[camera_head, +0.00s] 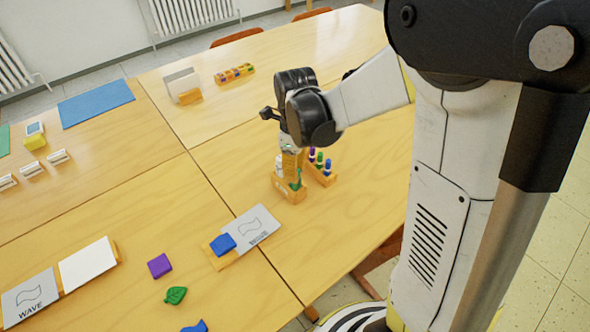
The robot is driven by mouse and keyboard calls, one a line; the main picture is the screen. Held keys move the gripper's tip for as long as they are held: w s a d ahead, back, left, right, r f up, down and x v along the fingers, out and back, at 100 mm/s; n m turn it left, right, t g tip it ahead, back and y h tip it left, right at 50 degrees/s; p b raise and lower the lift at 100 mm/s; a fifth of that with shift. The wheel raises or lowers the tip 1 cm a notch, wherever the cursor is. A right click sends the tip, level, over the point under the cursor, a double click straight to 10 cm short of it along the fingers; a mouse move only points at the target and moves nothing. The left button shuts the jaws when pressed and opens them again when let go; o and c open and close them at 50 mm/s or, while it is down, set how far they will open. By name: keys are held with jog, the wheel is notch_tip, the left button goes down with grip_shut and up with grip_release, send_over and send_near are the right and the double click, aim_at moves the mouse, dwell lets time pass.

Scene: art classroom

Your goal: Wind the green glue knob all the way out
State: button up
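My gripper (293,176) points down over a small orange-tan block (290,193) on the table. A bit of green (297,185) shows at its fingertips, low by the block; this may be the green glue knob. The fingers hide most of it, so I cannot tell whether they are closed on it or only around it. Just right of the gripper, a wooden holder (328,180) carries a row of upright sticks with purple, blue and green parts.
A wave card (262,222) and blue piece (222,244) lie in front. A purple square (160,265) and green leaf (176,295) lie nearer left. A coloured-piece tray (234,74) and white box (183,84) stand behind.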

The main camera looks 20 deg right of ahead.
jog(key=m, duration=0.4)
jog(key=shift+m, duration=0.4)
jog(key=o, duration=1.6)
jog(key=n, duration=0.5)
jog(key=shift+n, duration=0.4)
jog(key=n, duration=0.5)
jog(key=shift+n, duration=0.4)
jog(key=c, duration=1.6)
